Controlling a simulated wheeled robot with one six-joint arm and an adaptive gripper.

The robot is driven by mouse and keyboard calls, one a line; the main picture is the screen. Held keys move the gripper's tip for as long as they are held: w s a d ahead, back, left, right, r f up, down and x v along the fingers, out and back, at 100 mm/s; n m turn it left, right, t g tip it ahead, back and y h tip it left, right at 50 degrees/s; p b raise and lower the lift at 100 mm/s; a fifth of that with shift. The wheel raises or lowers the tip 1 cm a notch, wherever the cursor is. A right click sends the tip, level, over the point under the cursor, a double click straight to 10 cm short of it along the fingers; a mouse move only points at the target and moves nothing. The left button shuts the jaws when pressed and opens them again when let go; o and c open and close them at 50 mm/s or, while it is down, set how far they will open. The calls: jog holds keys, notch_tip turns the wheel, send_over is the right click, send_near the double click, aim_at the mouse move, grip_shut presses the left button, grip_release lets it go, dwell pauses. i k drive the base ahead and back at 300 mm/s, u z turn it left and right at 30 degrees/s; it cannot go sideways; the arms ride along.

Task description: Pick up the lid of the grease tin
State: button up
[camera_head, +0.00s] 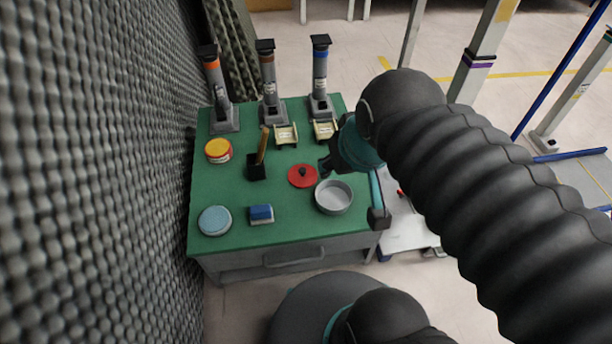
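A red round lid (302,176) with a dark knob lies on the green table top. An open grey round tin (334,197) stands just to its right and nearer to me.
The green table (280,233) also carries a dark holder with a brush-like handle (261,150), a light-blue round tin (214,220), a blue block (261,214) and three upright dispensers (270,90) at the back. A foam wall (90,170) borders the left.

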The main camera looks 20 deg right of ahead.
aim_at(301, 176)
jog(key=k, duration=1.3)
jog(key=z, duration=0.65)
jog(key=i, duration=1.25)
jog(key=u, duration=0.5)
